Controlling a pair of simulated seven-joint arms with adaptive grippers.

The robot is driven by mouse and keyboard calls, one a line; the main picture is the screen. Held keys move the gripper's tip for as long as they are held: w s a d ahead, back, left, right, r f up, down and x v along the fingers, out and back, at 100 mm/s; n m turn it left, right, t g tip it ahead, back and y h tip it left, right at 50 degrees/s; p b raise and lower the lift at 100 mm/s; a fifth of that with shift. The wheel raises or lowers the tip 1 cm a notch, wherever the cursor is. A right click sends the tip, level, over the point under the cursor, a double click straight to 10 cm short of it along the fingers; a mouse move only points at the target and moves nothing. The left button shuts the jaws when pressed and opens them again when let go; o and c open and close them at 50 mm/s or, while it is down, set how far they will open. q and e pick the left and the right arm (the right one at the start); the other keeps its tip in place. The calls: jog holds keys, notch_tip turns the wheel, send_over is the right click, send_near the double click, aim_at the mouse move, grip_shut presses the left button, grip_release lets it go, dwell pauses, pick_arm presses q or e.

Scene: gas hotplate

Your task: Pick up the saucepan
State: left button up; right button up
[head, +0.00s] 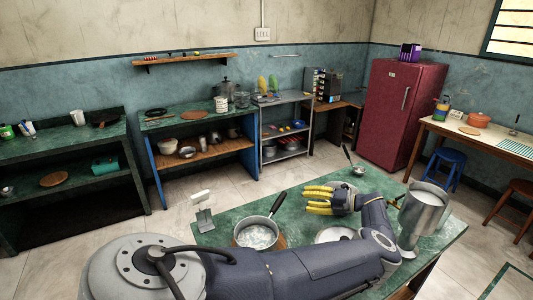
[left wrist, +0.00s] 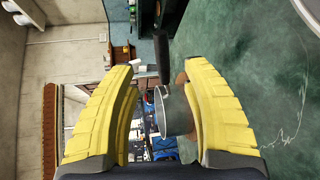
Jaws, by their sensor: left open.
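The saucepan (head: 257,236) is a metal pan with a dark handle pointing up and right. It stands on the green worktop (head: 440,243), by a brown board (head: 281,241). My left gripper (head: 310,199) has yellow fingers, open and empty, to the right of the saucepan's handle and apart from it. In the left wrist view, a grey metal pan (left wrist: 174,110), which looks like the saucepan, shows sideways beyond and partly behind the right finger of the open left gripper (left wrist: 158,75). My right gripper is not in view.
A tall metal container (head: 425,212) stands at the right of the worktop. A pale plate (head: 335,235) is partly hidden behind my left arm. A ladle (head: 357,170) lies at the back edge. A grey utensil (head: 204,220) is at the left edge.

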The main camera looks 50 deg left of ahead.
aim_at(284, 198)
pick_arm(q)
jog(key=x, duration=0.6)
jog(key=shift+s+f, duration=0.1)
jog(key=shift+s, duration=0.05)
jog(key=shift+x, duration=2.5)
jog(key=shift+s+f, duration=0.15)
jog(key=shift+d, duration=0.1)
jog(key=shift+c, duration=0.6)
grip_shut()
